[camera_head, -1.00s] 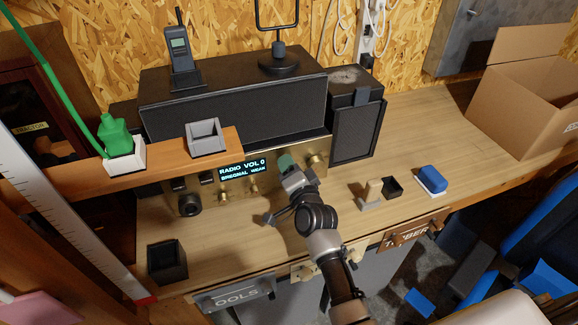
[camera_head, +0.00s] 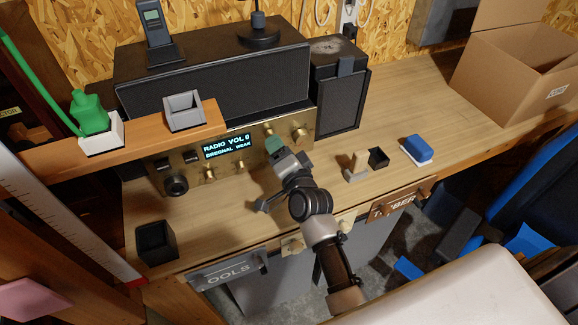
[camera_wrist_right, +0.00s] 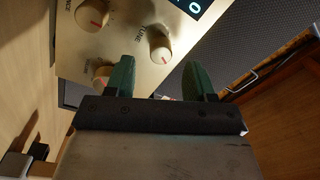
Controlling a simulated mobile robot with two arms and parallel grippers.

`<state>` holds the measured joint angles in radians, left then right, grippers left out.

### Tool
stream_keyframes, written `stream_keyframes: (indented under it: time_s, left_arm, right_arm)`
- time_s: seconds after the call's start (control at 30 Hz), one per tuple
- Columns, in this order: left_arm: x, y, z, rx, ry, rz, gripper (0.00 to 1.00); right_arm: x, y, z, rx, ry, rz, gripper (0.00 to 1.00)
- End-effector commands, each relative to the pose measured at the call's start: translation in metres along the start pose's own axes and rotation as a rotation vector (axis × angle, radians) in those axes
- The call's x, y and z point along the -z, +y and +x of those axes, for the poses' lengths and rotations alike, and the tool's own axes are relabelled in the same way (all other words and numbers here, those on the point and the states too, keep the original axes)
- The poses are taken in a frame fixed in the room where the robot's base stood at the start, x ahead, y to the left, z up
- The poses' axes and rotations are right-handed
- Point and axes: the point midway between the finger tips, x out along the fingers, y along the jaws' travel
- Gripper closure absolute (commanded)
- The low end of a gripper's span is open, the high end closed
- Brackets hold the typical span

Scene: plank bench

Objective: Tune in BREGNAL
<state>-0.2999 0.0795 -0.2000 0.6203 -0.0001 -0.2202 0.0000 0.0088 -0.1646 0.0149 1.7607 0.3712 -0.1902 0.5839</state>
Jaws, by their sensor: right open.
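The brass-fronted radio (camera_head: 262,137) stands on the bench under a dark speaker box. Its lit display (camera_head: 228,146) reads "RADIO VOL 0" and "BREGNAL WEAK". Several knobs sit on its front, including a large one (camera_head: 300,133) at the right. In the right wrist view, a knob (camera_wrist_right: 160,46) beside the label "TUNE" is just beyond the fingertips, with a red-marked knob (camera_wrist_right: 92,16) farther left. My right gripper (camera_head: 274,146) is in front of the radio's right half. Its green fingers (camera_wrist_right: 160,78) are apart, with nothing held between them. My left gripper is out of view.
A wooden ledge (camera_head: 150,142) with a grey holder (camera_head: 184,110) and green bottle (camera_head: 90,115) overhangs the radio's left. A black cup (camera_head: 156,243), small stand (camera_head: 355,168) and blue block (camera_head: 418,149) rest on the bench. A cardboard box (camera_head: 510,85) stands right.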

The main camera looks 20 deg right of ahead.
Motion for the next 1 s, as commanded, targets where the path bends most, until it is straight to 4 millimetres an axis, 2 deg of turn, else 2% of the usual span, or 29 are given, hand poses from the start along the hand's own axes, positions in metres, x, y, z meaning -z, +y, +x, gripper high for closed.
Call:
stream_keyframes:
  time_s: [0.03, 0.2, 0.4, 0.57, 1.0]
  left_arm:
    - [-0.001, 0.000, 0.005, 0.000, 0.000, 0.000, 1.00]
    - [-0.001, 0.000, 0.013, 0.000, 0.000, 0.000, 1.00]
    - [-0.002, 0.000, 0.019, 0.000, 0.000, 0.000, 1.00]
    - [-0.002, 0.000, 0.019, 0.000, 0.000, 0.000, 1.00]
    - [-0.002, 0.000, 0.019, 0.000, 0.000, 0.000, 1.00]
  right_arm:
    - [-0.002, 0.004, -0.012, -0.002, -0.001, 0.001, 0.46]
    - [-0.002, 0.003, -0.045, -0.002, -0.001, 0.001, 0.46]
    - [-0.001, 0.002, -0.069, -0.001, 0.000, 0.000, 0.46]
    - [0.000, 0.000, -0.075, 0.000, 0.000, 0.000, 0.46]
    - [0.000, 0.000, -0.075, -0.001, -0.001, 0.000, 0.46]
